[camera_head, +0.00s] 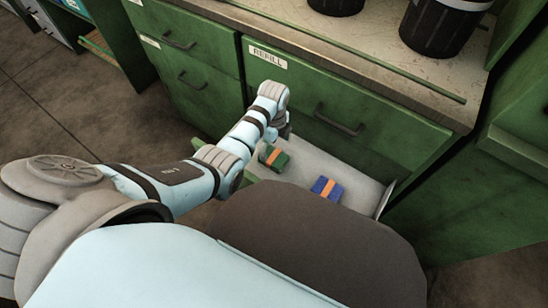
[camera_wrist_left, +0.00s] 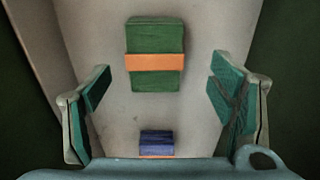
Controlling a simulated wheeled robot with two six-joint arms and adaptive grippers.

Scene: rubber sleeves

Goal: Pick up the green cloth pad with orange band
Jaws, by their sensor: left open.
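The green cloth pad with an orange band (camera_head: 273,157) lies in an open, light-coloured drawer (camera_head: 345,160). In the left wrist view the pad (camera_wrist_left: 155,36) lies flat, ahead of my left gripper (camera_wrist_left: 162,88), roughly centred between its two fingers. The teal-padded fingers are spread wide with nothing between them, and none touches the pad. In the head view my left gripper (camera_head: 284,130) is just above and beside the pad, partly hidden by its own wrist. My right gripper is not in view.
A blue pad with an orange band (camera_head: 327,188) lies in the same drawer, nearer the front; it also shows in the left wrist view (camera_wrist_left: 156,140). Drawer walls stand on the sides. A green cabinet (camera_head: 375,125) and a worktop (camera_head: 360,45) with dark containers (camera_head: 440,30) rise behind.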

